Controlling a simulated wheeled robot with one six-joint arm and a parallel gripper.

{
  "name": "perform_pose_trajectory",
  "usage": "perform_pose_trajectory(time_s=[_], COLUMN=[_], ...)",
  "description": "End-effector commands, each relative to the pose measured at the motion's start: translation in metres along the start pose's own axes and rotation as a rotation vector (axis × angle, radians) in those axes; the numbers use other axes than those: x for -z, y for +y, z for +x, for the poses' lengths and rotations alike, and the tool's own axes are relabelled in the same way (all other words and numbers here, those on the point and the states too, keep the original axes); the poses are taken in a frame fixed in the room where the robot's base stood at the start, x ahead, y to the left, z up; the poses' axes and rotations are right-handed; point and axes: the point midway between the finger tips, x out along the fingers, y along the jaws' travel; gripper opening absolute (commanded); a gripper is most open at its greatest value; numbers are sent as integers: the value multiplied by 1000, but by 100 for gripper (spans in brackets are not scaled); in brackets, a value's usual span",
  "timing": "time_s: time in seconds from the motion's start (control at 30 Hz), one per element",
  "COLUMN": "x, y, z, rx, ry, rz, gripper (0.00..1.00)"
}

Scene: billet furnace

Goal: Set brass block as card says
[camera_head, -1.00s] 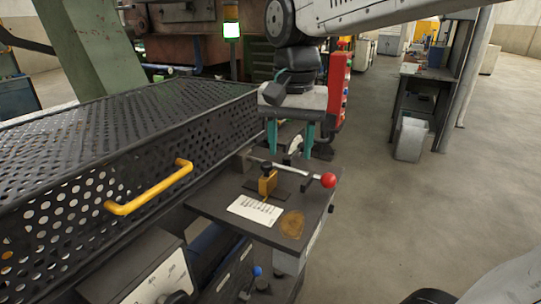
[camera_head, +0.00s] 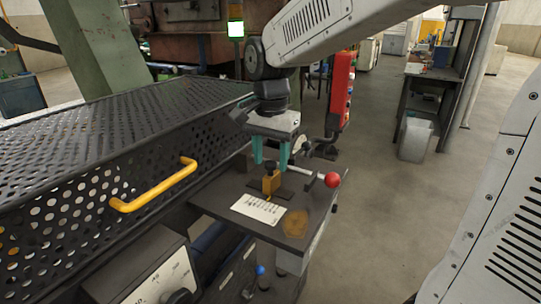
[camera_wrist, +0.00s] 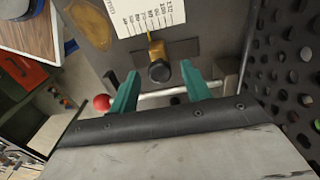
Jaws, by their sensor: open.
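The brass block (camera_head: 271,184) with a dark knob on top stands on a dark strip on the small dark table (camera_head: 225,191). The white card (camera_head: 258,209), with printed marks, lies flat just in front of the block. In the wrist view the block (camera_wrist: 152,42) and its black knob (camera_wrist: 159,71) stand beside the card's marked edge (camera_wrist: 148,14). My gripper (camera_head: 271,160) has teal fingers and is open, pointing down above and slightly behind the block. In the wrist view my gripper (camera_wrist: 160,80) has the knob between and just beyond its fingertips; no contact is clear.
A metal lever with a red ball (camera_head: 332,180) crosses behind the block, close to my fingers. A perforated guard with a yellow handle (camera_head: 153,185) stands at left. A brown stain (camera_head: 296,223) marks the table. Open floor lies at right.

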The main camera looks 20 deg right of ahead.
Motion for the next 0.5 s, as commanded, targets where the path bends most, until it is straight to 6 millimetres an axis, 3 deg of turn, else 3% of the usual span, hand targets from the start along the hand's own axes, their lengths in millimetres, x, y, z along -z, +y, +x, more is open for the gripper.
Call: perform_pose_trajectory(time_s=[0.2, 0.4, 0.5], x=[0, 0, 0], y=[0, 0, -1], z=[0, 0, 0], rx=[0, 0, 0], ry=[0, 0, 0], rz=[0, -1, -1], gripper=[48, 0, 0])
